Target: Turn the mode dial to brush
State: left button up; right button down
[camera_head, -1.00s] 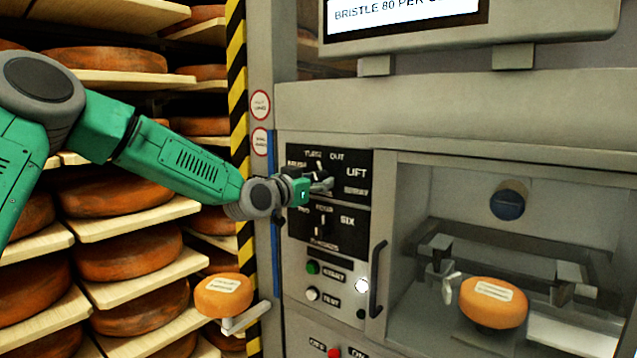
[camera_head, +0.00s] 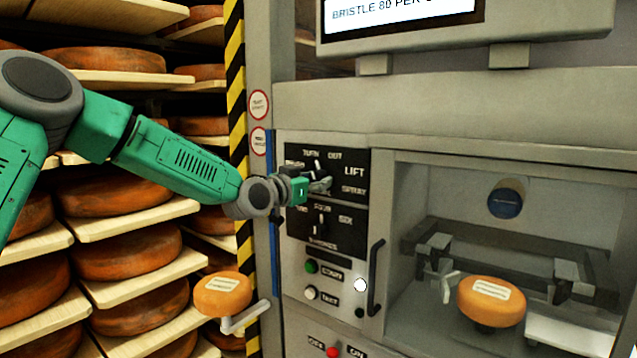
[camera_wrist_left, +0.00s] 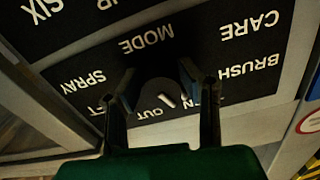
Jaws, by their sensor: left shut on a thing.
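The mode dial (camera_head: 317,166) is a dark knob on the upper black panel (camera_head: 352,190) of the grey machine. Labels around it read TURN, OUT, LIFT and SPRAY. My left gripper (camera_head: 320,184) is at the dial and covers the panel's left part. In the left wrist view, the gripper's two fingers (camera_wrist_left: 157,78) stand on either side of the dial (camera_wrist_left: 153,94), shut on it. The labels are upside down there, with BRUSH and CARE at the right. A pale mark on the dial lies near OUT. My right gripper is not in view.
A second dial (camera_head: 320,222) sits just below, with buttons (camera_head: 311,267) under it. A door handle (camera_head: 375,278) stands right of the panel. An orange cheese wheel (camera_head: 491,301) sits in the chamber, another (camera_head: 222,295) on a bracket. Cheese shelves fill the left.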

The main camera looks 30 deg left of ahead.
pick_arm(q)
jog(key=o, duration=1.1)
jog(key=shift+a+r, duration=0.15)
jog(key=shift+r, duration=0.25)
jog(key=shift+s+f, duration=0.1)
jog(key=shift+f, duration=0.1)
jog(key=shift+s, duration=0.5)
jog(key=s, duration=0.7)
jog(key=s+a, duration=0.1)
jog(key=s, duration=0.3)
